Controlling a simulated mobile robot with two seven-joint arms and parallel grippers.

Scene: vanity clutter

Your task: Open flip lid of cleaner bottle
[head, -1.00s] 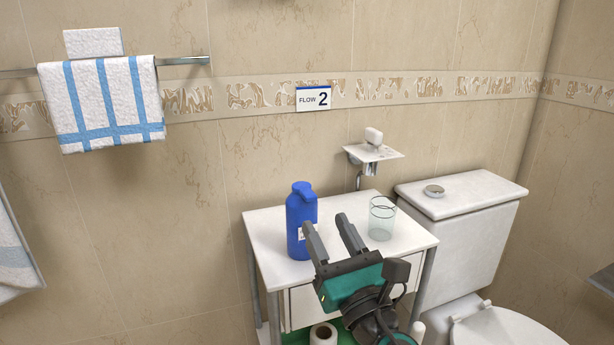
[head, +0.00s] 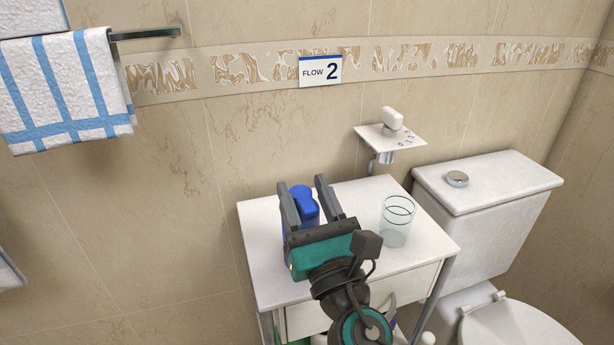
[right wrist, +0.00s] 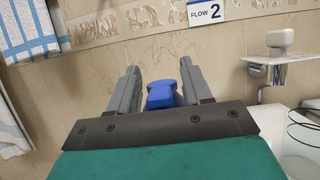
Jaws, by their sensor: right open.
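The blue cleaner bottle (head: 304,204) stands upright on the white cabinet top (head: 365,250), mostly hidden behind my right gripper. Its blue cap shows between the fingers, and it also shows in the right wrist view (right wrist: 161,94). I cannot make out whether the flip lid is raised. My right gripper (head: 303,184) is open, with one finger on each side of the cap as seen in the picture. Its open fingers also frame the cap in the right wrist view (right wrist: 160,72). I cannot tell whether they touch the bottle. My left gripper is not in view.
A clear glass (head: 397,222) stands on the cabinet right of my right gripper. A small wall shelf (head: 391,138) holds a white item behind it. The toilet (head: 485,200) is at the right. A striped towel (head: 65,90) hangs at the left.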

